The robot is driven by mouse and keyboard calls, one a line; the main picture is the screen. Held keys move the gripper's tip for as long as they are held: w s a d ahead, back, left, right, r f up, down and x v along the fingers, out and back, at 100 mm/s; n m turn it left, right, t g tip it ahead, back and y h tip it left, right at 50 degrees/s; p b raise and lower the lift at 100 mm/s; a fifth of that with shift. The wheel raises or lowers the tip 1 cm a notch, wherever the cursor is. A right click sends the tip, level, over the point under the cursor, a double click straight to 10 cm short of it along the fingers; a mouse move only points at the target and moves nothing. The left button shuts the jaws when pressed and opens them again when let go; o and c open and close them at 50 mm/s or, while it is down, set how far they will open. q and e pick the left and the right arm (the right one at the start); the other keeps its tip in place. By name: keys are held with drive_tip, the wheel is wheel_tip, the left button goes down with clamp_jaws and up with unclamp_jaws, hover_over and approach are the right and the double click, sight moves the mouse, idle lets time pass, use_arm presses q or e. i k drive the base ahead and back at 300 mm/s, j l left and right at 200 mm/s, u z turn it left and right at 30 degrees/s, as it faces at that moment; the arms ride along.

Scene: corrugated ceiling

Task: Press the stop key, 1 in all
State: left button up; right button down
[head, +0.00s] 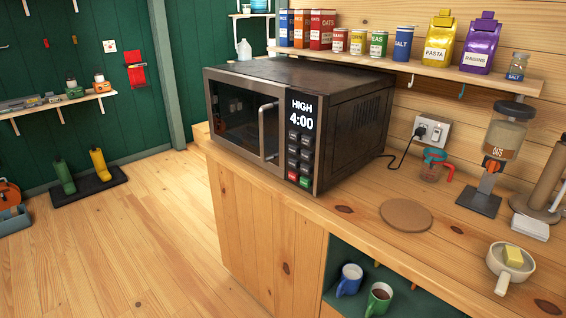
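A dark microwave (345,135) stands on the wooden counter, its front turned toward the left. Its door (238,118) is shut and has a vertical metal handle (268,132). The display (302,115) reads HIGH and 4:00. Below it is a keypad of several dark keys, with a red key (293,176) at bottom left and a green key (305,182) at bottom right. The lettering on these two keys is too small to read. Neither of my grippers shows in the head view.
The counter (345,212) holds a round cork mat (405,215), an oats dispenser (489,160) and a white pan (511,267) right of the microwave. A shelf (440,68) with food packages hangs above. Two mugs stand in the cubby below.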

sight(292, 176)
drive_tip(key=i+j+z, duration=0.1)
drive_tip(key=i+j, duration=0.3)
drive_tip(key=j, duration=0.25)
drive_tip(key=i+j+z, duration=0.15)
drive_tip(key=j, duration=0.2)
drive_tip(key=i+j, duration=0.2)
drive_tip(key=j, duration=0.15)
drive_tip(key=i+j+z, duration=0.15)
drive_tip(key=j, duration=0.15)
